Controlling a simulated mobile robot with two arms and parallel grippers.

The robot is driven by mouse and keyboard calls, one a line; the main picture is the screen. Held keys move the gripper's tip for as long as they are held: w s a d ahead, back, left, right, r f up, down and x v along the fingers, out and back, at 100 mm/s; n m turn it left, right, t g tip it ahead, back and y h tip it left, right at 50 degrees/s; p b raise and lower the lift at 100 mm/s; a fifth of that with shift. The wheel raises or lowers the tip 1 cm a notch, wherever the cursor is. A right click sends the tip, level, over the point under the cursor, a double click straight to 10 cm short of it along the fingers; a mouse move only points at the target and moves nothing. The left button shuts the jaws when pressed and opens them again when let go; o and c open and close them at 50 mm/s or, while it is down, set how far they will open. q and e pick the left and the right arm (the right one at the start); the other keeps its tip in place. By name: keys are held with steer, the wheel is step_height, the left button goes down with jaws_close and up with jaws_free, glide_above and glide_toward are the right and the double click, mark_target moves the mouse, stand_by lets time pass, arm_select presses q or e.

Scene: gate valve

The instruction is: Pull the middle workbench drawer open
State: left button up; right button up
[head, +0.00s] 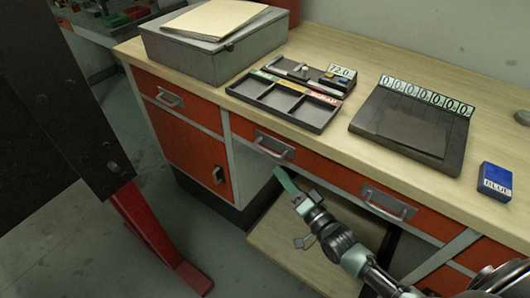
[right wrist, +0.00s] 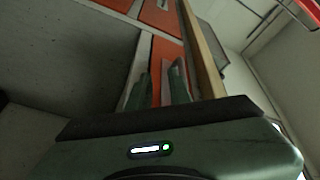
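The middle drawer (head: 335,178) is a wide orange front under the wooden worktop, with two grey handles. Its left handle (head: 272,152) and right handle (head: 388,207) both show in the head view. The drawer front looks flush with the bench. My right gripper (head: 284,182) is just below and in front of the left handle, its green finger pointing up toward it. In the right wrist view its two fingers (right wrist: 160,90) stand apart with orange drawer front beyond them. Whether they touch the handle I cannot tell. My left gripper is not in view.
On the worktop (head: 330,60) are a grey box (head: 215,50), a divided tray (head: 283,100), a dark sloped panel (head: 412,125) with number cards and a blue box (head: 495,181). An orange cupboard (head: 190,145) is at left. A dark upright panel (head: 70,110) stands nearer.

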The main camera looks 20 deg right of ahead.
mark_target(266, 149)
steer(key=r, duration=0.2)
steer(key=a+r, duration=0.1)
steer(key=shift+w+r+t+y, duration=0.3)
steer(key=shift+w+r+t, duration=0.05)
steer(key=shift+r+t, duration=0.05)
steer(key=x, duration=0.6)
steer(key=shift+w+f+p, duration=0.25)
steer(key=shift+w+p, duration=0.05)
steer(key=shift+p, duration=0.05)
jaws_close()
stand_by(0.6)
